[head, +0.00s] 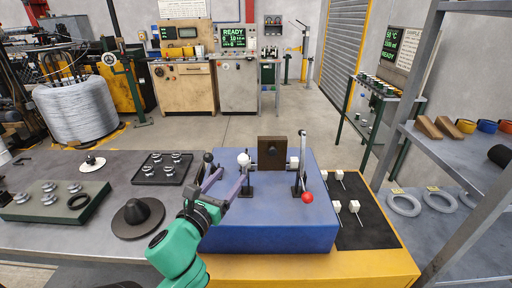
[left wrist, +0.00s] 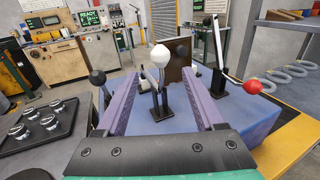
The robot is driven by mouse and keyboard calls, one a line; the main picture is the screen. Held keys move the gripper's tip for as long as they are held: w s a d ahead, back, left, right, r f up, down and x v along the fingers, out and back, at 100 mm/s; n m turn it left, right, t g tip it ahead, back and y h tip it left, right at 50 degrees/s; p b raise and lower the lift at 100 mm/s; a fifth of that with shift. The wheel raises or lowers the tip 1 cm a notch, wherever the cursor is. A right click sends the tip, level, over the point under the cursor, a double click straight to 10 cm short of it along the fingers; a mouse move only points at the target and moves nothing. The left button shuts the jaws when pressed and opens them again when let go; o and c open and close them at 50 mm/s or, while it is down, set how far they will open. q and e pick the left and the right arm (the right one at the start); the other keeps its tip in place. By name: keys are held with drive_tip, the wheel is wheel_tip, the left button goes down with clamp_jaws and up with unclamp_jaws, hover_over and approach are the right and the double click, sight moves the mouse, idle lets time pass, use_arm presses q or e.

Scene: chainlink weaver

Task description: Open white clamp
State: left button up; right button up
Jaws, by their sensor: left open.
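The white clamp (head: 243,160) stands on the blue block (head: 270,235), left of a dark brown square plate (head: 272,152). It has a white ball knob on a lever and a black base. In the left wrist view its white knob (left wrist: 161,56) shows near the middle, with the lever below. My left gripper (head: 232,175), green with purple fingers, is open and comes from the front left. In the left wrist view the fingers (left wrist: 160,85) appear on either side of the white clamp, with gaps to both. My right gripper is in neither view.
A red-knobbed clamp (head: 307,197) stands to the right, its upright bar (head: 303,150) rising above the block. A black knob (head: 208,157) is left of the white clamp. A black mat (head: 362,232) with small white pieces lies at right; a dark tray (head: 150,177) at left.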

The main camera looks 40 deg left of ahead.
sight(240, 160)
use_arm(q)
drive_tip(key=x, duration=0.5)
drive_tip(key=r+p+x, duration=0.1)
drive_tip(key=x, duration=0.1)
drive_tip(key=shift+w+r, duration=0.1)
drive_tip(key=shift+w, duration=0.05)
drive_tip(key=p+x, duration=0.1)
drive_tip(key=x, duration=0.3)
drive_tip(key=shift+w, duration=0.2)
drive_tip(key=shift+w+a, duration=0.1)
drive_tip(key=shift+w, duration=0.1)
drive_tip(key=shift+f, duration=0.2)
clamp_jaws()
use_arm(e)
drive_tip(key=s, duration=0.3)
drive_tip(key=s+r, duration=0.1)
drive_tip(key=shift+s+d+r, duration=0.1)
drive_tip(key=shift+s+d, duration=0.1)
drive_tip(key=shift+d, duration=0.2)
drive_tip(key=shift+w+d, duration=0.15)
